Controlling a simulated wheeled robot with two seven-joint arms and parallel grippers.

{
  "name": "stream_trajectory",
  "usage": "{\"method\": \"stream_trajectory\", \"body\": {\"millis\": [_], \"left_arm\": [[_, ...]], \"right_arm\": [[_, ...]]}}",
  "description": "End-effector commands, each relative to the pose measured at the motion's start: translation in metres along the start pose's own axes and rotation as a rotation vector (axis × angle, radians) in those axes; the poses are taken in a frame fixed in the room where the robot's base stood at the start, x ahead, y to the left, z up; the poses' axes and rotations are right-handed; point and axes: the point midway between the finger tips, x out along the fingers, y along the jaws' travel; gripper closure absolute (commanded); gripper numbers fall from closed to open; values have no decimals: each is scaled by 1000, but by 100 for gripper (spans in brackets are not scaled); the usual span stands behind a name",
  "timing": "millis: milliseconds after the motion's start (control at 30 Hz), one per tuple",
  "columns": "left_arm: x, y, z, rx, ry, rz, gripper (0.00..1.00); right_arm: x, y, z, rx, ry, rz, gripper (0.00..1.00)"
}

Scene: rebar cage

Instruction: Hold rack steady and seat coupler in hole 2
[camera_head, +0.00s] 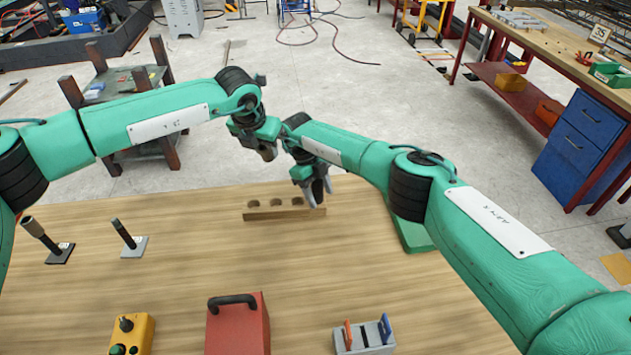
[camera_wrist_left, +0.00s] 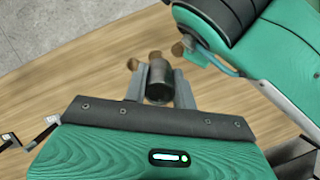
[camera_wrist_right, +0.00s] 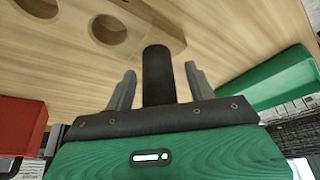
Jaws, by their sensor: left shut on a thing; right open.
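The wooden rack (camera_head: 284,214) lies on the table, with three round holes visible in its top. Two of its holes also show in the right wrist view (camera_wrist_right: 110,28). My left gripper (camera_head: 266,152) is above and behind the rack, shut on a short dark cylindrical coupler (camera_wrist_left: 160,82). My right gripper (camera_head: 318,192) is open at the rack's right end, pointing down. A black cylinder (camera_wrist_right: 157,75) stands between its spread fingers, with gaps on both sides. Its lower end is hidden, so I cannot tell whether it is in a hole.
Two small stands with dark rods (camera_head: 40,236) (camera_head: 130,240) are on the left of the table. A yellow control box (camera_head: 133,335), a red box (camera_head: 238,325) and a grey holder (camera_head: 364,338) line the near edge. A green tray (camera_head: 412,236) lies right. The middle is clear.

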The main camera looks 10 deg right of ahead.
Motion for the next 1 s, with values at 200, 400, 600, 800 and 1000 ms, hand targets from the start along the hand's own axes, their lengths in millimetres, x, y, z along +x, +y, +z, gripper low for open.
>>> {"method": "stream_trajectory", "body": {"millis": [200,400,600,800,1000], "left_arm": [[0,0,0,0,-1,0,100],[0,0,0,0,-1,0,100],[0,0,0,0,-1,0,100],[0,0,0,0,-1,0,100],[0,0,0,0,-1,0,100]], "right_arm": [[4,0,0,0,0,0,45],[4,0,0,0,0,0,58],[4,0,0,0,0,0,98],[4,0,0,0,0,0,100],[4,0,0,0,0,0,100]]}}
